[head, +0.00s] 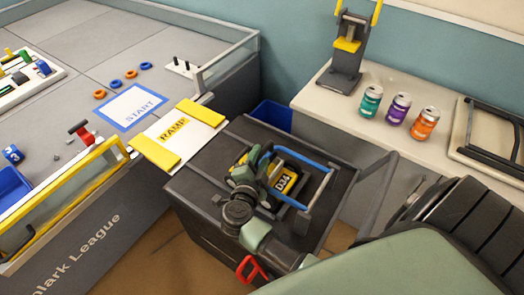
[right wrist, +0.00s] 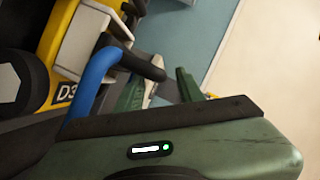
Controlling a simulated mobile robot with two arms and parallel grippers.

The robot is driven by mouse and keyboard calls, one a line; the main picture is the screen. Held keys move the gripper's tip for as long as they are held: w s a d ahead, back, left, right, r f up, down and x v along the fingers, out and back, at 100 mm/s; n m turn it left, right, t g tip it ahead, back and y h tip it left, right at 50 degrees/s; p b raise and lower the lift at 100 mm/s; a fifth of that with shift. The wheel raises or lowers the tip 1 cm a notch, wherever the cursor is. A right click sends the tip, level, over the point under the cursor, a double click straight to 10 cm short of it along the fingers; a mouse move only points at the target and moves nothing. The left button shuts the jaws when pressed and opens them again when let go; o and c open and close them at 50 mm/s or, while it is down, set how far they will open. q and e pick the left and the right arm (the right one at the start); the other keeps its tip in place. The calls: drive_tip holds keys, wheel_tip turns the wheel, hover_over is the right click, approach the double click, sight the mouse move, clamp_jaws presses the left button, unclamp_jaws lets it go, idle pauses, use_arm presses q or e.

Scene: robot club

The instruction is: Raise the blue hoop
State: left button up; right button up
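The blue hoop (head: 302,159) is on a small yellow and dark robot marked D34 (head: 285,182), on a dark cart top. My right gripper (head: 254,166) is over the left part of the small robot, pointing away from me. In the right wrist view, the two green fingers of the gripper (right wrist: 158,90) are apart. The hoop's blue bar (right wrist: 92,78) and dark section are close to the fingers; contact cannot be told. My left gripper is not in view.
A white ramp plate (head: 178,136) with yellow strips joins the cart to the grey field table (head: 95,50) at left. A pale bench (head: 340,102) at right holds several cans (head: 397,108) and a dark stand (head: 346,55). A blue bin (head: 272,115) stands behind the cart.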

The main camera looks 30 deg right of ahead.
drive_tip(key=shift+x, duration=0.85)
drive_tip(key=shift+w+d+f, duration=0.1)
drive_tip(key=shift+w+d, duration=0.25)
drive_tip(key=shift+d, duration=0.05)
clamp_jaws()
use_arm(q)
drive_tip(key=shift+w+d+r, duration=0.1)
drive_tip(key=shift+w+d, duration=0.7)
